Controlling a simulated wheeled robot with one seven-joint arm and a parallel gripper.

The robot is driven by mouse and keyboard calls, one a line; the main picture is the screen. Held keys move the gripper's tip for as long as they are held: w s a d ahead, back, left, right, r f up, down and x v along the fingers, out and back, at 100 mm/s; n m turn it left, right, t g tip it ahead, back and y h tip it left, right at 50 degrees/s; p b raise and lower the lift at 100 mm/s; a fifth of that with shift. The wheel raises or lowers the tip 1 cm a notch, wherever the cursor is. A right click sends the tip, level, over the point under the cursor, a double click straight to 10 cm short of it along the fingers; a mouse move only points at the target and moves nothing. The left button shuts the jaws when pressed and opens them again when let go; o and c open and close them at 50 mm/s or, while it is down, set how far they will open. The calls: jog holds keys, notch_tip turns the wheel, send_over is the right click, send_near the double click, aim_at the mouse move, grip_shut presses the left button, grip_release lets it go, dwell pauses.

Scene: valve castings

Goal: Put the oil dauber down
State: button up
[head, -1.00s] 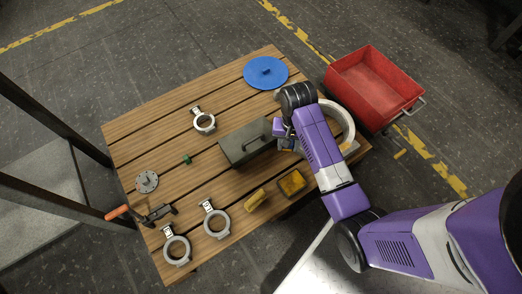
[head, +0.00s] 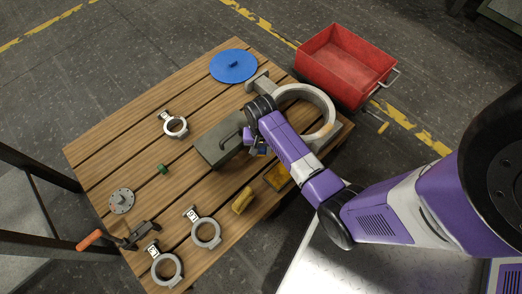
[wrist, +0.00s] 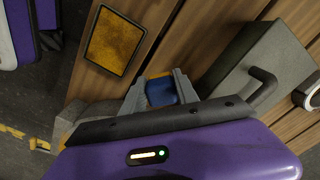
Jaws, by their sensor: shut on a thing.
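My gripper (head: 260,150) is over the right part of the slatted wooden table (head: 148,95), just right of the dark green metal box (head: 212,150). In the wrist view its two grey fingers (wrist: 160,92) are shut on a small blue thing (wrist: 161,93), which I take for the oil dauber. Its blue also shows faintly in the head view (head: 262,150). Its lower end is hidden, so I cannot tell whether it touches the table. A black-rimmed tray with an orange-yellow pad (head: 277,178) lies near the front edge, close to the gripper; it also shows in the wrist view (wrist: 115,42).
A large grey ring casting (head: 328,103) stands behind the arm. A yellow piece (head: 242,201) lies left of the tray. Small ring castings (head: 207,234), a flange (head: 121,201) and a blue disc (head: 234,66) are spread around. A red bin (head: 345,68) stands beyond the table.

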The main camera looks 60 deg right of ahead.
aim_at(261, 155)
jog(key=shift+f+b, duration=1.35)
jog(key=shift+f, duration=1.45)
jog(key=shift+f, duration=0.15)
jog(key=o, duration=1.2)
